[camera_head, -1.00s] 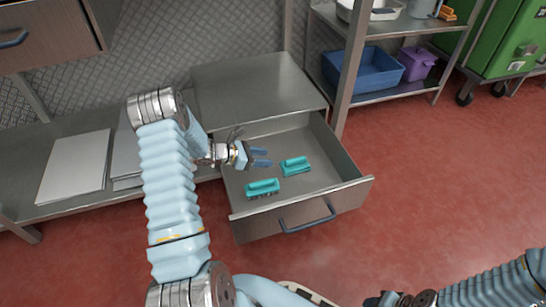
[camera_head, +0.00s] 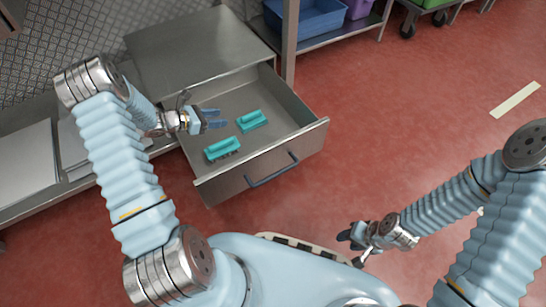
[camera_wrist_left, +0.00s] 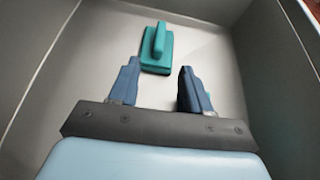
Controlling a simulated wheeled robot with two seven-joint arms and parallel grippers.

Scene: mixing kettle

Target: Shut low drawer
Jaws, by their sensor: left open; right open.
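The low drawer (camera_head: 231,177) is pulled open from the steel cabinet (camera_head: 196,52). Its front carries a dark bar handle (camera_head: 273,170). Two teal brushes lie inside: one near the front left (camera_head: 222,148), one further right (camera_head: 251,120). My left gripper (camera_head: 214,118) is open and empty over the inside of the drawer, to the left of the right brush. In the left wrist view its two fingers (camera_wrist_left: 157,88) are apart, with one teal brush (camera_wrist_left: 157,50) beyond them. My right gripper (camera_head: 354,239) is open and empty above the floor, well apart from the drawer at lower right.
A shelf rack (camera_head: 325,41) with a blue bin (camera_head: 306,18) stands behind right. A low steel shelf with pale boards (camera_head: 27,165) is at the left. The red floor (camera_head: 410,125) right of the drawer is clear.

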